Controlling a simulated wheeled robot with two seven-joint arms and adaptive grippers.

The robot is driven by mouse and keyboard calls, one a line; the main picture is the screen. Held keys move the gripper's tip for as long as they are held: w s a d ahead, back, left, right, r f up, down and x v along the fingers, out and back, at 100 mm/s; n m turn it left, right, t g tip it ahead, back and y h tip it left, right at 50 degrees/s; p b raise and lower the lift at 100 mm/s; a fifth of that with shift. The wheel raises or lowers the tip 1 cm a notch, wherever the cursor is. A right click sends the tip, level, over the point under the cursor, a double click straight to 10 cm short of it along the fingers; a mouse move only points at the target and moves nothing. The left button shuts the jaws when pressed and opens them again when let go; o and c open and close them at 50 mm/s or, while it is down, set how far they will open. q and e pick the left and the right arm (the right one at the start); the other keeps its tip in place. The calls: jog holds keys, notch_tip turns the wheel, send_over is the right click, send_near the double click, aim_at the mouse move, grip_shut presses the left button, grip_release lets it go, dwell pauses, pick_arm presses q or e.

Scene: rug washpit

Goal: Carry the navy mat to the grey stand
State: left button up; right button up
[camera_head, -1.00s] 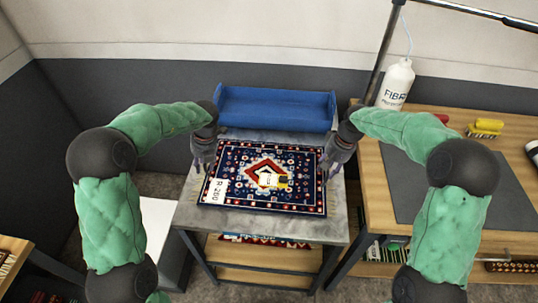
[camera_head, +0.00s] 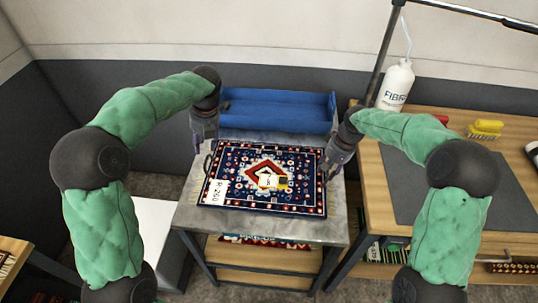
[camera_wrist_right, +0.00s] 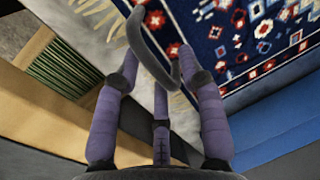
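The navy mat (camera_head: 238,189), with a red and white pattern, lies flat on a grey-topped stand (camera_head: 190,217). A dark loop handle (camera_head: 207,166) shows at its left edge. My left gripper (camera_head: 205,146) is above and behind that handle, apart from it; its finger opening is unclear. My right gripper (camera_head: 328,172) is at the mat's right edge. In the right wrist view, its fingers (camera_wrist_right: 160,62) are spread, with a dark curved handle (camera_wrist_right: 150,55) between them. The mat (camera_wrist_right: 245,35) also shows there.
A blue tray (camera_head: 275,108) stands behind the mat. A wooden bench (camera_head: 440,120) with a dark pad, a white bottle (camera_head: 396,84) and a yellow brush (camera_head: 486,128) is at the right. A white-topped block (camera_head: 153,222) is at the left. Grey walls close the back.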

notch_tip(320, 180, up, 12)
jog(key=d, duration=0.2)
jog(key=shift+d, duration=0.15)
jog(key=shift+f, duration=0.1)
dwell(0.6)
